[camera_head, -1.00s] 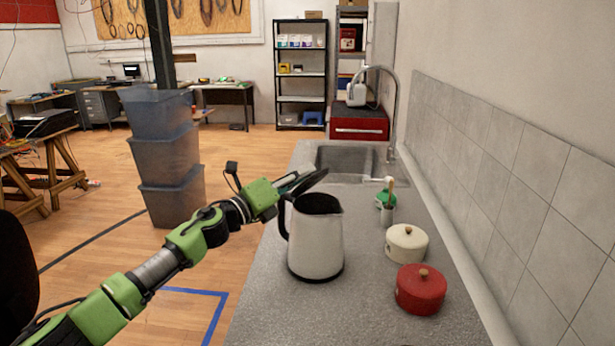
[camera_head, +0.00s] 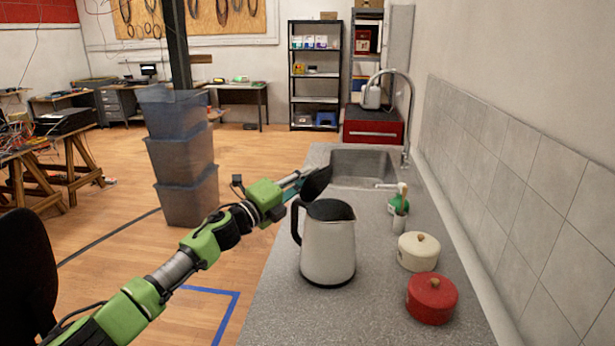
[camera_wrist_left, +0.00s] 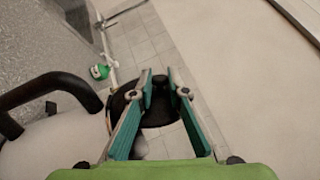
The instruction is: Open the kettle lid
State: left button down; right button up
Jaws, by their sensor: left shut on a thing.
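The kettle (camera_head: 328,250) has a pale metal body, a black handle on its left and a dark top, and it stands upright on the grey counter. Its black handle (camera_wrist_left: 55,90) and pale body (camera_wrist_left: 62,145) show in the left wrist view. My left gripper (camera_head: 301,182) is above the handle side of the kettle, shut on the black lid (camera_head: 317,182). The lid is raised and tilted steeply above the kettle's rim. In the left wrist view the teal fingers of my left gripper (camera_wrist_left: 160,82) close on the dark lid (camera_wrist_left: 159,107). My right gripper is not in view.
A cream pot (camera_head: 418,256) and a red pot (camera_head: 431,303) stand right of the kettle on the counter (camera_head: 285,315). A green bottle (camera_head: 397,205) stands behind them, near the sink (camera_head: 360,165). The tiled wall (camera_head: 530,180) bounds the right side.

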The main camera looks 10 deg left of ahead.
pick_arm(q)
jog(key=c, duration=2)
grip_release()
jog(key=shift+o, duration=0.2)
jog(key=v, duration=1.2)
